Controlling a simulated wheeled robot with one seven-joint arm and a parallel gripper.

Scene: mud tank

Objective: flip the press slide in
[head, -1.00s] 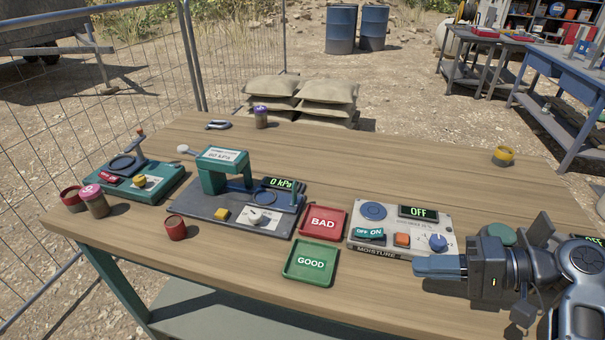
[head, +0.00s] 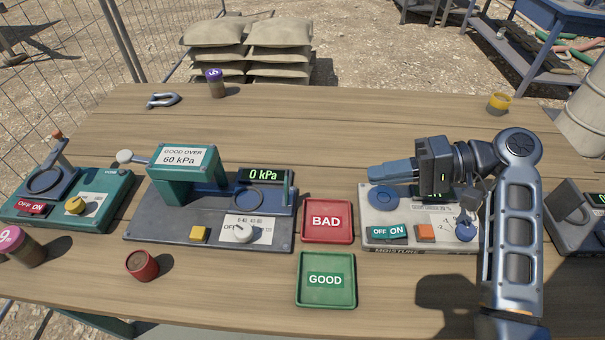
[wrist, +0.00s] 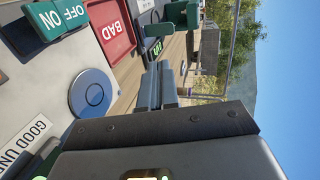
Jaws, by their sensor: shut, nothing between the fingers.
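The press (head: 180,180) stands left of the middle of the table, a green arch on a dark grey base, labelled "GOOD OVER 60 kPa". Its display (head: 265,175) reads 0 kPa. The slide with a round blue ring (head: 247,199) sits out to the right of the arch, with an upright handle (head: 285,190) at its right end. I see nothing in the ring. My gripper (head: 370,174) is shut and empty above the moisture meter (head: 378,222), right of the press and apart from it, fingers pointing left. In the wrist view the shut fingers (wrist: 160,72) point towards the press area.
A red BAD tray (head: 327,235) and a green GOOD tray (head: 325,295) lie between press and meter. A red cup (head: 142,265) stands in front of the press. A purple-lidded jar (head: 216,85) and a yellow-topped one (head: 498,103) stand at the back. The back middle is clear.

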